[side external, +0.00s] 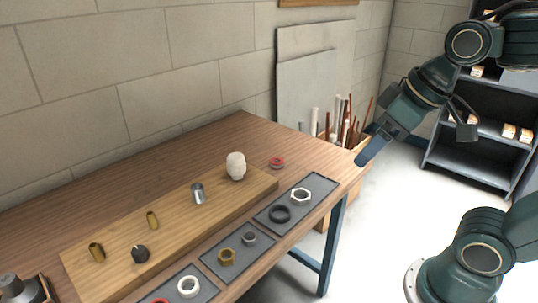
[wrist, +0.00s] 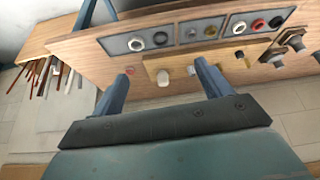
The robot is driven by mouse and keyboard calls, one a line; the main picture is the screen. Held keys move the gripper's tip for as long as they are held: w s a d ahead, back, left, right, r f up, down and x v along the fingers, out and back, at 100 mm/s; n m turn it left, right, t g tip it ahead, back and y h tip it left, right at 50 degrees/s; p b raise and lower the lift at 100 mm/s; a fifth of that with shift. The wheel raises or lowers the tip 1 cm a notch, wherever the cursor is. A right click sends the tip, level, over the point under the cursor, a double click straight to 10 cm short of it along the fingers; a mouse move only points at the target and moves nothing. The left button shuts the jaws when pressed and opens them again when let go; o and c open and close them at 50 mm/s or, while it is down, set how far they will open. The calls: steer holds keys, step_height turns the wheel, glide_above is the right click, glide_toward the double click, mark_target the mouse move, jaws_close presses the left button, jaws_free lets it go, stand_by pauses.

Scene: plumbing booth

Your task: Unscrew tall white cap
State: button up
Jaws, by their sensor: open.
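The tall white cap (side external: 236,166) stands upright on the far right part of a raised wooden board (side external: 180,215) on the workbench. In the wrist view the white cap (wrist: 163,78) shows small and distant, between my fingers in the picture. My gripper (side external: 370,150) is open and empty, in the air off the right end of the bench, well apart from the cap. Both fingers (wrist: 163,72) show in the wrist view with a wide gap. Whatever lies under the cap is hidden.
A silver fitting (side external: 198,193), brass fittings (side external: 152,220) and a dark knob (side external: 140,253) stand on the board. Grey trays (side external: 310,185) with rings and nuts lie along the front. A red ring (side external: 277,162) lies right of the cap. A pipe bin (side external: 345,135) stands behind the bench's right end.

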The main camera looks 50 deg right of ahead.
steer(key=w+r+n, duration=0.2)
steer(key=w+r, duration=0.1)
steer(key=w, duration=0.7)
steer(key=n+g+y, duration=0.2)
steer(key=n+g, duration=0.1)
steer(key=n, duration=0.3)
glide_above(236, 155)
steer(key=s+d, duration=0.2)
steer(key=s, duration=0.1)
step_height(236, 155, down, 12)
steer(key=shift+w+d, duration=0.15)
steer(key=shift+w, duration=0.05)
steer(key=shift+x, duration=6.9)
